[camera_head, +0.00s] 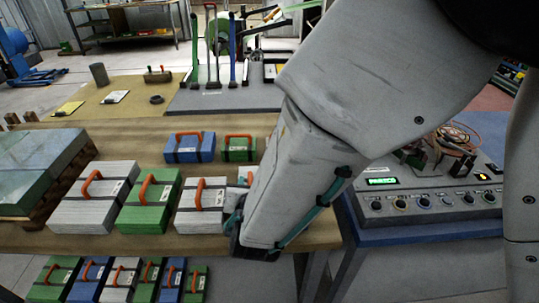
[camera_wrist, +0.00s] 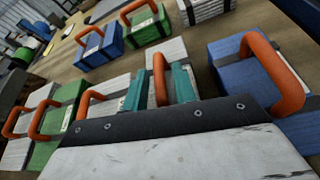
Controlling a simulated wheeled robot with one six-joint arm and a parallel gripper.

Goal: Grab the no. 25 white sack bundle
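Several white sack bundles with orange handles and dark straps stand on the table; their label numbers are too small to read. In the head view a large white bundle (camera_head: 92,205) is at the left, and a smaller white bundle (camera_head: 201,199) is just left of my gripper (camera_head: 236,217). Another white bundle (camera_head: 244,172) is mostly hidden behind my arm. In the wrist view the teal fingers of my gripper (camera_wrist: 160,88) look open, one on each side of an orange handle (camera_wrist: 160,72) on a white bundle (camera_wrist: 174,50). Contact with the handle cannot be told.
A green bundle (camera_head: 149,204) stands between the white ones. Blue (camera_head: 190,148) and green (camera_head: 239,150) bundles stand behind. A blue bundle (camera_wrist: 238,72) is close on the right in the wrist view. A control console (camera_head: 428,190) is right of my arm. Several bundles sit lower down.

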